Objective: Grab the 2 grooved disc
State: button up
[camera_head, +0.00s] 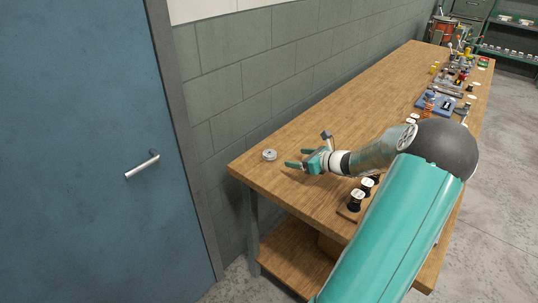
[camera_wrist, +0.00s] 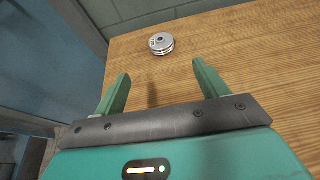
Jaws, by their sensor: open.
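A small silver grooved disc (camera_head: 269,155) lies flat on the wooden workbench, near its left end by the wall. In the wrist view the disc (camera_wrist: 161,43) sits ahead of my gripper, between the lines of the two fingers but beyond their tips. I see one disc there; a number on it is too small to read. My gripper (camera_head: 292,158) is open and empty, to the right of the disc with its fingers pointing toward it. The green fingers also show spread apart in the wrist view (camera_wrist: 160,75).
The workbench (camera_head: 300,130) has bare wood around the disc. Black-and-white spools (camera_head: 356,200) stand near the front edge beside my arm. Several tools and parts, including a blue block (camera_head: 430,105), crowd the far end. A grey block wall (camera_head: 235,85) and a blue door (camera_head: 80,150) lie left.

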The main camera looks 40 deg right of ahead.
aim_at(271, 153)
jog(key=x, duration=1.3)
jog(key=shift+w+d, duration=0.15)
jog(key=shift+w, duration=0.2)
jog(key=shift+c, duration=0.4)
jog(key=c, duration=1.1)
jog(key=shift+c, duration=0.3)
jog(key=shift+r, duration=0.1)
